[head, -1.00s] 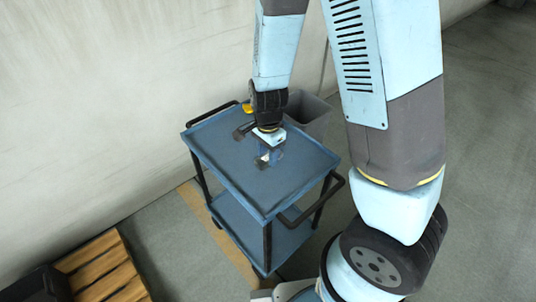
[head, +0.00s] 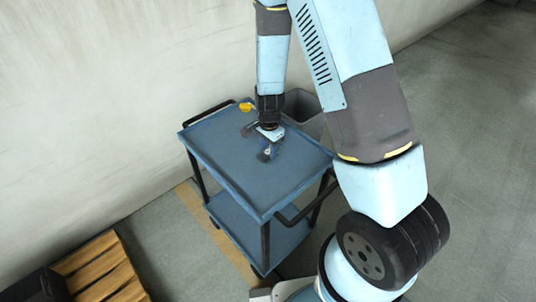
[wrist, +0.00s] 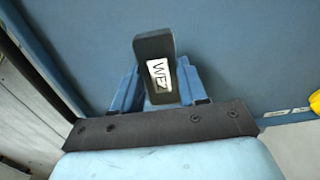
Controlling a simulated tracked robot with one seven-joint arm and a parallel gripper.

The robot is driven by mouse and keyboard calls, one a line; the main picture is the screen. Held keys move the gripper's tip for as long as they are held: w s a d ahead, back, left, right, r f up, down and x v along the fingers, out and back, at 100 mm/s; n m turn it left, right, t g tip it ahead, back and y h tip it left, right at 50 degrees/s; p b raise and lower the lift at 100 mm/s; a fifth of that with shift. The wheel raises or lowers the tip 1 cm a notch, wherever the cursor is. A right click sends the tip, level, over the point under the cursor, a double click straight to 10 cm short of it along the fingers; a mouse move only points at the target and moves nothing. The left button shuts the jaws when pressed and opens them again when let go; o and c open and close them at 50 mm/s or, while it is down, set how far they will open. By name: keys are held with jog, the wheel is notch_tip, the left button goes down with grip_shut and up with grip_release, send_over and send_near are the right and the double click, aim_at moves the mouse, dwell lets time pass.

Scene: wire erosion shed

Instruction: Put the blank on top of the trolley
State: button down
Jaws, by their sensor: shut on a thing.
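My gripper (head: 268,148) is over the top shelf of the blue trolley (head: 225,150). In the wrist view its two blue fingers (wrist: 158,92) are shut on the blank (wrist: 154,48), a dark grey block with a white label of black lettering. The blank is small and partly covered by the gripper in the head view. It is at or just above the trolley top (wrist: 235,50); I cannot tell whether it touches.
A yellow object (head: 246,106) is at the trolley's far edge. A grey bin (head: 303,103) stands behind the trolley near the wall. A wooden pallet (head: 98,268) lies at lower left. The trolley's top is largely clear, with dark handles (head: 305,208) at its ends.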

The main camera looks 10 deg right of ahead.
aim_at(269, 151)
jog(key=shift+f, duration=1.5)
jog(key=c, duration=0.6)
grip_release()
